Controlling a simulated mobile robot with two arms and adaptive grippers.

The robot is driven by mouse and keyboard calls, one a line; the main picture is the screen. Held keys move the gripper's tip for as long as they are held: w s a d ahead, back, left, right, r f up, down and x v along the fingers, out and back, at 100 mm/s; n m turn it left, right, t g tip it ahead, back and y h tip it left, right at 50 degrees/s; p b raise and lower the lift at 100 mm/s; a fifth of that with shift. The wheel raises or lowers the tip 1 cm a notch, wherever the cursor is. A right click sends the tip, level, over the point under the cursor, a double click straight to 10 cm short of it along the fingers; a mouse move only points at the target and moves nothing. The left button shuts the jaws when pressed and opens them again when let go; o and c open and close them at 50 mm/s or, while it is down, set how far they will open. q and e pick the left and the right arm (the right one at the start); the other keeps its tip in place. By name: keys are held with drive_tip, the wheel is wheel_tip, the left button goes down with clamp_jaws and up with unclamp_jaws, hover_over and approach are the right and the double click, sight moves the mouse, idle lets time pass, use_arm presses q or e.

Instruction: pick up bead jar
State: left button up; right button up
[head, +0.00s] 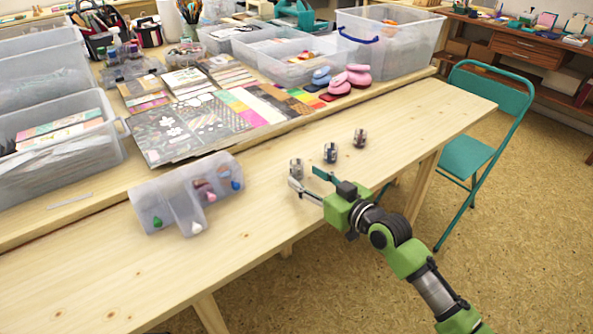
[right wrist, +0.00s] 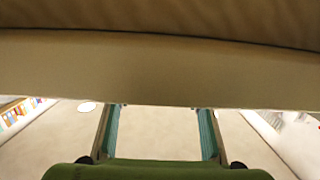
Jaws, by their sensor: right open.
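Three small clear jars with dark lids or contents stand in a slanting row on the wooden table's right part: a near jar (head: 296,168), a middle jar (head: 330,153) and a far jar (head: 360,138). The contents are too small to tell apart. My right gripper (head: 304,177) is open at the table's front edge, its fingers pointing toward the near jar, with nothing visible between them. In the right wrist view the two fingers (right wrist: 159,115) stand wide apart, and no jar shows there. My left gripper is not in view.
The wooden table (head: 200,265) has clear room front left. A translucent tray with small bottles (head: 165,205) lies left of the jars. Patterned paper sheets (head: 185,130) and plastic bins (head: 60,140) stand behind. A teal chair (head: 470,155) is at right. A broad beige surface (right wrist: 160,65) crosses the wrist view.

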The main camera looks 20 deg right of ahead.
sight(301, 174)
drive_tip(key=shift+b+x, duration=0.45)
drive_tip(key=shift+x, duration=2.3)
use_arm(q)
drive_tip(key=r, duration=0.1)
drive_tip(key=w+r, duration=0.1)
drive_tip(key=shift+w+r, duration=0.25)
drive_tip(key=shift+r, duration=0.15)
use_arm(e)
drive_tip(key=shift+d, duration=0.15)
drive_tip(key=c, duration=1.2)
